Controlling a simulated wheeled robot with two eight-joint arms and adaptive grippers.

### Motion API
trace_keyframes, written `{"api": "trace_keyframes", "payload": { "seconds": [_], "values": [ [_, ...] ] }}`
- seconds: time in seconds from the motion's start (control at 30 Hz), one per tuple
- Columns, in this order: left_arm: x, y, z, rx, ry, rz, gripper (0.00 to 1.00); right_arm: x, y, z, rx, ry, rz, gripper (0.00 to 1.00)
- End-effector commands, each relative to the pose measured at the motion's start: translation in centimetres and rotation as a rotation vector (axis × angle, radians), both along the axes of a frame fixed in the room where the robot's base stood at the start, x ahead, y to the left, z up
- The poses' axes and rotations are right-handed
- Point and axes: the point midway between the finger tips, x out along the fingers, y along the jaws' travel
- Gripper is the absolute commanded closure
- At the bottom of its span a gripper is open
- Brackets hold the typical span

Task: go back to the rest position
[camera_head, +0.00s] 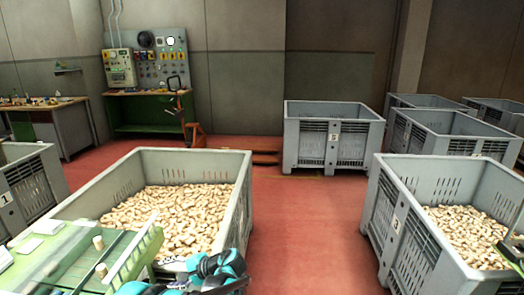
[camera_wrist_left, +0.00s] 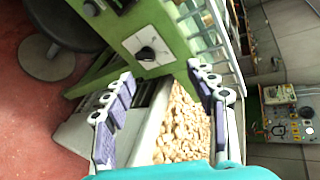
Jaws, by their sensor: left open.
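My left gripper (camera_head: 205,268) is at the bottom of the head view, teal and dark, in front of the near edge of a grey crate of corks (camera_head: 247,190). In the left wrist view its two purple-padded fingers (camera_wrist_left: 160,85) stand wide apart with nothing between them. Beyond them are a green machine (camera_wrist_left: 155,20) with a black knob and the loose corks (camera_wrist_left: 185,125). A dark piece (camera_head: 512,250) at the right edge of the head view may be part of my right gripper; its fingers cannot be made out.
The green sorting table (camera_head: 60,262) at lower left carries a few upright corks. Another cork-filled crate (camera_head: 395,225) stands at right. An empty-looking crate (camera_head: 305,110) stands farther back. A workbench (camera_head: 150,98) is by the wall. Red floor (camera_head: 300,225) is clear between the crates.

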Motion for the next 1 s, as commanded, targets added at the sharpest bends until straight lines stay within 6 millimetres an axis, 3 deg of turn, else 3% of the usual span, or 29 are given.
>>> {"api": "trace_keyframes", "payload": {
  "seconds": [0.03,0.2,0.43,0.8,1.0],
  "values": [
    [-1.2,0.1,1.2,-0.06,-0.019,-0.006,0.43,0.0,0.0,0.0,0.0,0.0,0.0,1.0],
    [-5.3,-0.8,3.6,-0.281,-0.099,-0.018,0.43,0.0,0.0,0.0,0.0,0.0,0.0,1.0],
    [-12.2,-3.3,5.3,-0.583,-0.23,-0.001,0.43,0.0,0.0,0.0,0.0,0.0,0.0,1.0],
    [-23.0,-9.2,5.1,-1.053,-0.476,0.097,0.43,0.0,0.0,0.0,0.0,0.0,0.0,1.0],
    [-25.7,-11.4,4.4,-1.204,-0.564,0.146,0.43,0.0,0.0,0.0,0.0,0.0,0.0,1.0]
  ]
}}
